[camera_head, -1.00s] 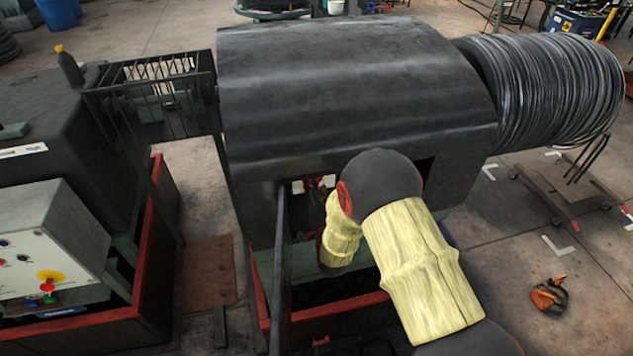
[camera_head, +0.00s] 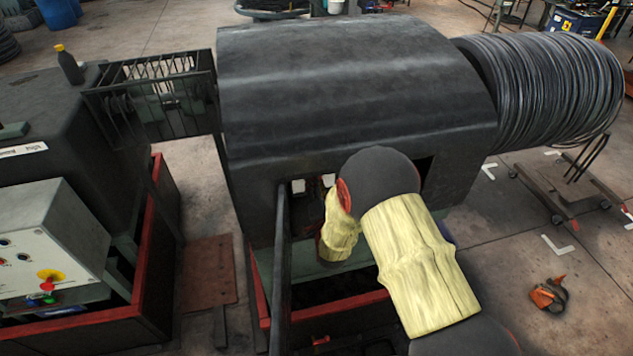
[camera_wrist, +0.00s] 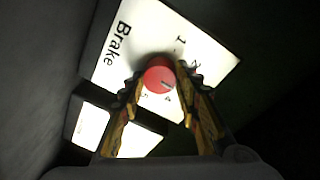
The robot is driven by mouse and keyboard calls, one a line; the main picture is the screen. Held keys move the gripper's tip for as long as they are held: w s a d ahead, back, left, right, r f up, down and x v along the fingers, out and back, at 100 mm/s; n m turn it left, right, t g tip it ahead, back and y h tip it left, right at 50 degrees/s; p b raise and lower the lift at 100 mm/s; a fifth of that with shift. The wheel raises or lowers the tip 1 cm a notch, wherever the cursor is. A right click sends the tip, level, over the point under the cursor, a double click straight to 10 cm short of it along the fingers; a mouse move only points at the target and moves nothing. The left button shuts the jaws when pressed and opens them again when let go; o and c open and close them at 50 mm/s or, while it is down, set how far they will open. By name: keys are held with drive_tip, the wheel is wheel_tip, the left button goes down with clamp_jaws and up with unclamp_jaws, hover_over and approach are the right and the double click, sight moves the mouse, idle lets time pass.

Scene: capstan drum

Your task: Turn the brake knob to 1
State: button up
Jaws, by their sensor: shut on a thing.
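In the wrist view, the red brake knob (camera_wrist: 158,75) stands out from a white dial plate (camera_wrist: 205,52) lettered "Brake". A 1 is printed on the far side of the dial, and a 4 and a 5 on the near side. A dark pointer line on the knob's face seems to lie towards the near right, close to the 4; its exact setting is hard to read. My gripper (camera_wrist: 160,82) is shut on the knob, one yellow-and-black finger on each side. In the head view the knob and fingers are mostly hidden behind my arm, at the opening in the dark housing.
The dark curved housing (camera_head: 350,80) overhangs the opening that my arm reaches into. A vertical dark post (camera_head: 281,270) stands just left of my arm. A second white label (camera_wrist: 90,127) shows beside the dial. A control box (camera_head: 45,235) stands at the left.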

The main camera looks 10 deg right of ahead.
drive_tip(key=c, duration=0.4)
drive_tip(key=shift+f+n+b, duration=0.15)
drive_tip(key=shift+n+b, duration=0.15)
drive_tip(key=shift+b, duration=0.25)
drive_tip(key=shift+d+n+t+y+b, duration=0.1)
drive_tip(key=shift+n+t+y+b, duration=0.3)
drive_tip(key=shift+n+b, duration=4.1)
drive_tip(key=shift+n+t+y+b, duration=0.2)
drive_tip(key=shift+n+y+b, duration=0.3)
drive_tip(key=shift+n+b, duration=3.95)
drive_tip(key=shift+n, duration=0.45)
drive_tip(key=o, duration=1.2)
